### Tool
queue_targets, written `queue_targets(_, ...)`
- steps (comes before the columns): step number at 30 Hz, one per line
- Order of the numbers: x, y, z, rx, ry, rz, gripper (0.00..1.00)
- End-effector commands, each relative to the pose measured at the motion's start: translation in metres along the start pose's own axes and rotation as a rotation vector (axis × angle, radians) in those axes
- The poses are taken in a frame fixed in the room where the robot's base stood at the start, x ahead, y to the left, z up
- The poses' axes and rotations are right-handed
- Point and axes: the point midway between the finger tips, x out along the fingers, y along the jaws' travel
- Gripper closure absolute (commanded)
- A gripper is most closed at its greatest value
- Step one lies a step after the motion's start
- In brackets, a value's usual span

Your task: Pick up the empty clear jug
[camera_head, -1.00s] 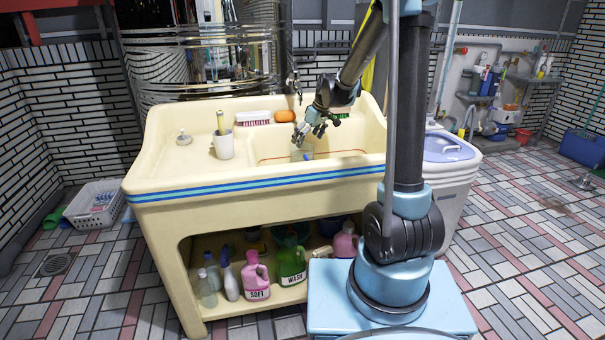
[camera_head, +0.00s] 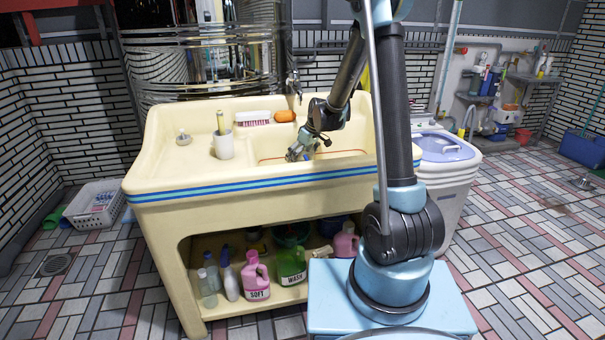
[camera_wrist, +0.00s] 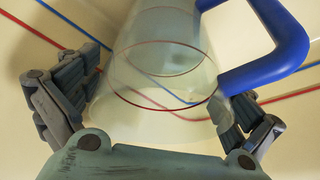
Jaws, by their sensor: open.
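The clear jug (camera_wrist: 160,62) with a blue handle (camera_wrist: 268,52) stands in the sink basin in the wrist view. It looks empty, with a thin red line around it. My gripper (camera_wrist: 158,108) is open, one finger on each side of the jug's body. The right finger is below the handle. I cannot tell whether either finger touches the jug. In the head view my gripper (camera_head: 298,153) reaches down into the basin, and it hides most of the jug.
The cream sink (camera_head: 180,180) has a white cup (camera_head: 223,147), a brush (camera_head: 252,118) and an orange item (camera_head: 285,116) on its top. The faucet (camera_head: 294,84) rises behind the basin. Several bottles (camera_head: 257,280) stand on the shelf below.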

Motion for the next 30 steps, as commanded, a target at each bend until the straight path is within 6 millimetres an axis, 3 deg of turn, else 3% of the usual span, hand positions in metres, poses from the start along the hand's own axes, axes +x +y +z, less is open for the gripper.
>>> queue_targets(5, 0.0112, -0.0001, -0.0001, 0.000, 0.000, 0.000, 0.00)
queue_targets(13, 0.0122, -0.0004, 0.0000, 0.000, 0.000, 0.000, 0.00)
queue_targets(22, 0.0123, -0.0003, 0.0000, 0.000, 0.000, 0.000, 0.68)
queue_targets(30, 0.0126, -0.0004, 0.0000, 0.000, -0.001, -0.001, 0.72)
